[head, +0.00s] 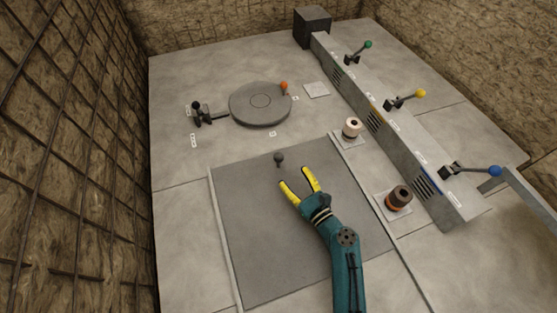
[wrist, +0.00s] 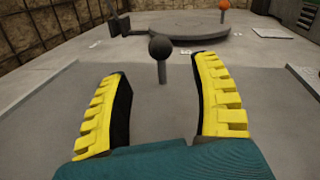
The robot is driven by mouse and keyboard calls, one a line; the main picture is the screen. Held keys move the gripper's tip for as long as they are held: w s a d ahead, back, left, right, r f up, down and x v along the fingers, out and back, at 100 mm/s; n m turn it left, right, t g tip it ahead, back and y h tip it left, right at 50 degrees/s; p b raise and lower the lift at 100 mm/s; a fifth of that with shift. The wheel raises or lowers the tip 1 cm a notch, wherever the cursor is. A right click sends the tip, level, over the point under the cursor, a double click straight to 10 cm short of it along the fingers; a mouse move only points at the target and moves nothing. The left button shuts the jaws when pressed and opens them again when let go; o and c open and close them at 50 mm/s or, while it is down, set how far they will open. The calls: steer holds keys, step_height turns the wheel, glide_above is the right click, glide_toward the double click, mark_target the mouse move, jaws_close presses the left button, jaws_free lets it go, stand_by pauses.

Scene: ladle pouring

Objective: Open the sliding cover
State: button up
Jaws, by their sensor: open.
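The sliding cover (head: 265,235) is a flat dark grey panel lying between two thin light rails in the head view. A dark ball-topped knob (head: 278,158) stands upright near its far edge. My gripper (head: 294,178) has yellow fingers and is over the cover, on the near side of the knob. In the wrist view my gripper (wrist: 168,85) is open, and the knob (wrist: 162,50) shows between and beyond the fingertips. Nothing is between the fingers, and I see no contact with the knob.
Beyond the cover is a round grey disc (head: 260,104) with an orange-knobbed handle (head: 284,86) and a black clamp (head: 202,114). To the right stand a white spool (head: 352,127), a dark brown-orange spool (head: 399,198) and a long panel with green, yellow and blue levers (head: 470,171).

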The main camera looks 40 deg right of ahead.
mark_target(281, 161)
steer(key=b+x, duration=0.3)
steer(key=x, duration=0.6)
steer(key=shift+w+d, duration=0.1)
steer(key=shift+w, duration=0.2)
